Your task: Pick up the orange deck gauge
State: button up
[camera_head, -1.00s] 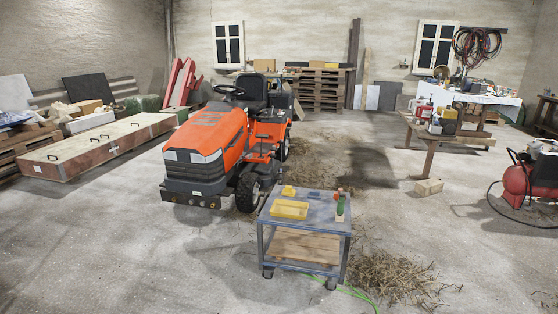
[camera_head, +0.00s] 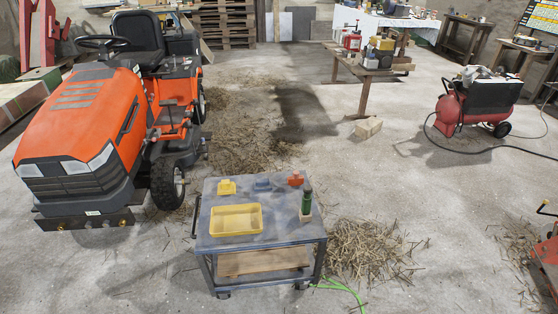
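A small orange object (camera_head: 296,178), which looks like the orange deck gauge, sits at the far right corner of the grey wheeled cart's top (camera_head: 275,234). A blue-grey piece (camera_head: 263,184) and a yellow piece (camera_head: 227,187) stand to its left along the far edge. A yellow tray (camera_head: 236,220) lies at the left of the top. A green bottle-like object (camera_head: 306,202) on a small wooden block stands at the right edge, in front of the orange piece. My gripper is not in view.
An orange ride-on mower (camera_head: 95,130) stands left of the cart. Straw (camera_head: 370,250) and a green hose (camera_head: 345,290) lie on the floor to its right. A red compressor (camera_head: 475,105) and a wooden table (camera_head: 370,70) stand further back. Bare floor lies in front.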

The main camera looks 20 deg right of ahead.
aim_at(295, 180)
jog(key=i, duration=1.3)
jog(key=i+j+z, duration=0.1)
jog(key=i, duration=1.15)
